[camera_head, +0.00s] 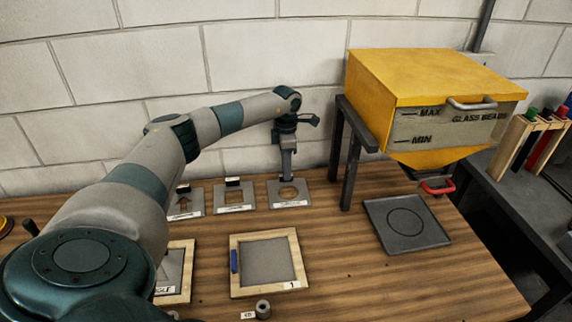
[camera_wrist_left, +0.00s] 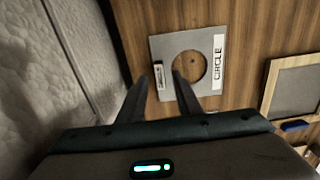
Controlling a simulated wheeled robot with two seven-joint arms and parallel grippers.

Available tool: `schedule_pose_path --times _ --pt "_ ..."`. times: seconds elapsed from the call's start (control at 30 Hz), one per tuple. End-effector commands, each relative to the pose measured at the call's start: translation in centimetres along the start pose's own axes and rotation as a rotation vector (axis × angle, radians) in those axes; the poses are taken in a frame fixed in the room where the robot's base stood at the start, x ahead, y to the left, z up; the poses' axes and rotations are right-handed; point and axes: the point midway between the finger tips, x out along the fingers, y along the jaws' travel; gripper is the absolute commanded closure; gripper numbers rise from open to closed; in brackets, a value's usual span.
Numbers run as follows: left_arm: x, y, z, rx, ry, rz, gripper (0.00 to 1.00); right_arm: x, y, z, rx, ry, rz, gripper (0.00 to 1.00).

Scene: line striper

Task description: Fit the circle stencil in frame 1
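The circle stencil (camera_head: 303,199) is a grey plate with a round hole and a white label, lying on the wooden table near the wall. In the left wrist view the circle stencil (camera_wrist_left: 208,91) reads CIRCLE, and a small upright tab (camera_wrist_left: 159,75) stands at its edge. My left gripper (camera_head: 288,179) points down over the stencil's far edge. In the wrist view its fingers (camera_wrist_left: 160,76) are apart, with the tab between their tips; contact cannot be told. Frame 1 (camera_head: 295,248), a wooden frame around a grey panel with a blue piece on its left side, lies nearer. My right gripper is not in view.
Two other stencils (camera_head: 235,208) (camera_head: 184,215) lie left of the circle stencil. Another wooden frame (camera_head: 189,258) is partly behind my left arm. A yellow glass bead hopper (camera_head: 420,75) on a dark stand rises at right, above a dark tray (camera_head: 380,209). A small grey cylinder (camera_head: 263,309) stands in front.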

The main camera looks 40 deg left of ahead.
Motion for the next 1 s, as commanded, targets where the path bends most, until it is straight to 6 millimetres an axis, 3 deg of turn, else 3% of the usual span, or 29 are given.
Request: schedule_pose_path --times 0.03,0.3,0.97,1.0 --pt "0.9 0.0 0.0 0.0 0.0 0.0 0.69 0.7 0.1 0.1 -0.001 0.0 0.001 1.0" --pt "2.6 0.0 0.0 0.0 0.001 0.0 0.69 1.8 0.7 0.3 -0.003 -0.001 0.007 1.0" --pt "2.9 0.0 0.0 0.0 0.001 -0.001 0.69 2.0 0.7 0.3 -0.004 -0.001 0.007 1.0" --pt "2.9 0.0 0.0 0.0 0.001 0.0 0.76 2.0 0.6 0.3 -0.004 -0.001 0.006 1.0"
